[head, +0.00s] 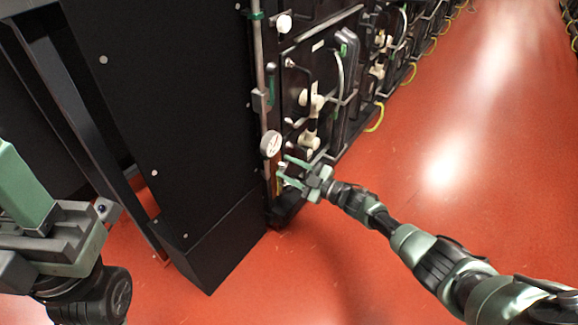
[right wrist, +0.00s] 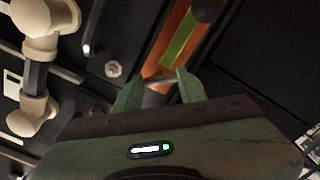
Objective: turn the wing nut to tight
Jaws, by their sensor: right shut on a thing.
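My right gripper (head: 285,170) reaches in from the right to the lower front edge of the black cabinet, just below a round gauge. In the right wrist view its two green fingertips (right wrist: 160,83) close on a small pale metal piece, the wing nut (right wrist: 158,87). The fingers hide most of the nut, and how far it is turned cannot be told. In the head view the nut is too small to make out. My left gripper (head: 25,195) shows only in part at the left edge, away from the cabinet front; its jaw opening is not clear.
The round gauge (head: 271,144) sits close above my right gripper. Cream pipe fittings (head: 310,138) stick out beside it. An orange strip with a yellow-green bar (right wrist: 178,45) lies behind the fingertips. The black cabinet (head: 165,100) fills the left; red floor (head: 470,160) is clear at right.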

